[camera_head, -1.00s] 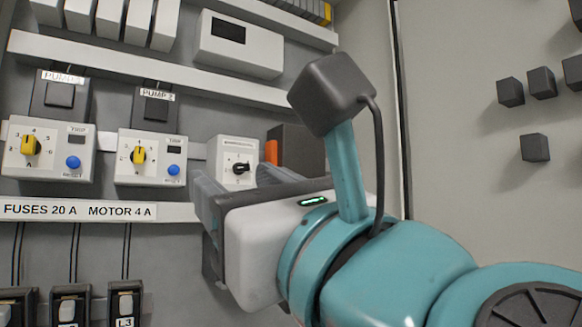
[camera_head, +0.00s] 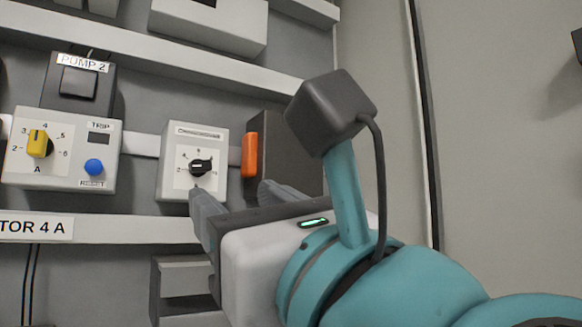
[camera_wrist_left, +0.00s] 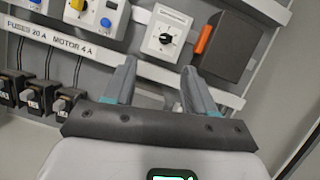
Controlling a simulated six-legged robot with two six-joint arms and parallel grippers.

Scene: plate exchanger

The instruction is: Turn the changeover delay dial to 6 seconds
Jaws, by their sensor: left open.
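The changeover delay dial is a small black knob (camera_head: 201,168) with a white mark, on a pale square module (camera_head: 194,135). The mark seems to lie on the left side of the knob; the scale figures are too small to read surely. The dial also shows in the left wrist view (camera_wrist_left: 166,38), ahead of the fingers. My left gripper (camera_head: 234,193) is open and empty, its two fingers spread. In the head view it is below and right of the knob; one fingertip overlaps the module's lower edge. In the left wrist view the fingers (camera_wrist_left: 159,68) are apart from the dial. My right gripper is out of view.
A dark box with an orange lever (camera_head: 249,155) stands just right of the module. A pump 2 unit with a yellow dial (camera_head: 39,144) and blue reset button (camera_head: 93,167) is to the left. A white rail (camera_head: 110,229) runs below. The cabinet side wall is at the right.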

